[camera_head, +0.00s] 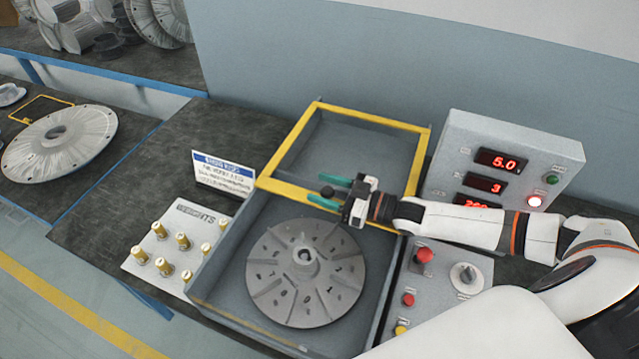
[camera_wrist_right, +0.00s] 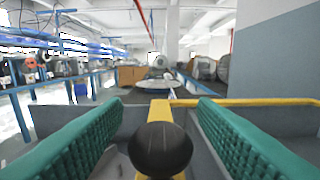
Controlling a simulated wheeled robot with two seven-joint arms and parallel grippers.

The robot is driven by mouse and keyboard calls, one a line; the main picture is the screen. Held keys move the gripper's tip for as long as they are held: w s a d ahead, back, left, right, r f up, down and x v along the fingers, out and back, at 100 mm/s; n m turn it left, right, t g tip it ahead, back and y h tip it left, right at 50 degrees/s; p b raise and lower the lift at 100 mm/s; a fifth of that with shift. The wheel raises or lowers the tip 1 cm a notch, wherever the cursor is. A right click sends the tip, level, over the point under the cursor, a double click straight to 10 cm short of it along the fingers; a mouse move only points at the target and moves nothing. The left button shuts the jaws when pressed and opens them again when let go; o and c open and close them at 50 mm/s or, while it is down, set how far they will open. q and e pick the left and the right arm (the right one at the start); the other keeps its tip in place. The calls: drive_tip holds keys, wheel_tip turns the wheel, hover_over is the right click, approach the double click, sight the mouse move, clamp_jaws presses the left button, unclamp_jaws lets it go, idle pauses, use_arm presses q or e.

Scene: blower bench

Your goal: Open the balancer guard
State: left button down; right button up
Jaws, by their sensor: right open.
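The balancer guard (camera_head: 282,190) is a yellow frame with a see-through middle over the back part of the grey balancer box (camera_head: 216,240). A black round knob (camera_head: 327,191) sits on its front bar. The finned grey rotor disc (camera_head: 285,295) in the front part is uncovered. My right gripper (camera_head: 329,190) reaches in from the right with green finger pads spread on either side of the knob. In the right wrist view the knob (camera_wrist_right: 160,149) stands between the two pads, with a visible gap on each side. My left gripper is not in view.
A display box (camera_head: 460,130) with red digits stands behind my right arm. A control panel (camera_head: 430,280) with buttons and a dial is right of the box. A weights block (camera_head: 155,255) with brass pieces and a sign (camera_head: 222,175) stand at the left.

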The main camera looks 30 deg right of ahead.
drive_tip(key=shift+w+a, duration=0.45)
drive_tip(key=shift+w, duration=0.1)
